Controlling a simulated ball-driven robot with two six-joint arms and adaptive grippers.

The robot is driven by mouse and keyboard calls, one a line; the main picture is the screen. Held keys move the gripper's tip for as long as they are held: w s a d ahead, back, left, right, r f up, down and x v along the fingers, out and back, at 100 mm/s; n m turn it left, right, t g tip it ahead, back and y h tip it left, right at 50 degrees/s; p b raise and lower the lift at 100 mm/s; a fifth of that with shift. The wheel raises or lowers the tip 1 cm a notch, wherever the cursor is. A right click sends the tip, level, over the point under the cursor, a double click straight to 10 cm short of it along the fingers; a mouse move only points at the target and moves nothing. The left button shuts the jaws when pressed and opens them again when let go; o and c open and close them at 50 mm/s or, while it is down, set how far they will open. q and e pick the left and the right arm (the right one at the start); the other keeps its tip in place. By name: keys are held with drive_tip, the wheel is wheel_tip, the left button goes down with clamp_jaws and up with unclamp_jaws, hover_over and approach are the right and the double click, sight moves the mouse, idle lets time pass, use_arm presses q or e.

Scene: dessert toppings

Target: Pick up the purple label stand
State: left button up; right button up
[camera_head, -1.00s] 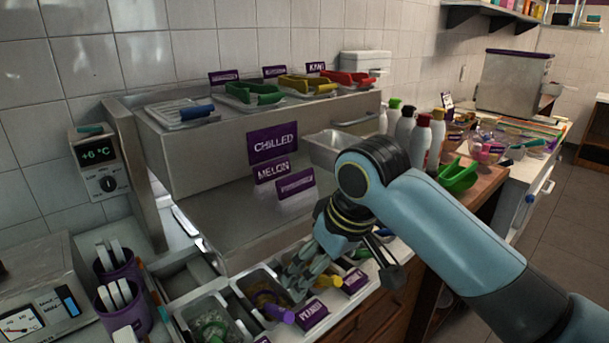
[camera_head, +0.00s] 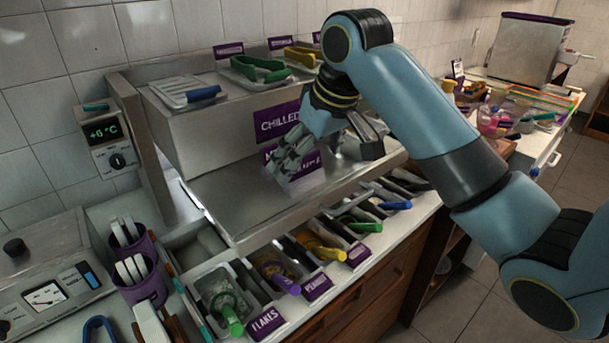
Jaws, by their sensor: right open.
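A purple label stand (camera_head: 312,165) with white lettering stands on the steel counter below the larger purple CHILLED sign (camera_head: 275,121). A second purple label, MELON, is just behind it and mostly covered. My right gripper (camera_head: 284,170) is open, with its fingers pointing down at the left part of the stand and covering some of it. I cannot tell whether the fingers touch it or are only in front of it. My left gripper is out of view.
Other purple labels stand along the front edge, among them FLAKES (camera_head: 265,323) and PEANUT (camera_head: 317,286), beside topping bins with coloured scoops. A raised steel shelf (camera_head: 215,135) backs the counter. Purple cups (camera_head: 140,283) stand at left. The steel surface left of my gripper is clear.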

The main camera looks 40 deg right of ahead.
sight(306, 169)
drive_tip(key=x, duration=0.4)
drive_tip(key=shift+d+p, duration=0.15)
drive_tip(key=shift+p, duration=0.2)
drive_tip(key=shift+s+r, duration=0.1)
drive_tip(key=c, duration=1.1)
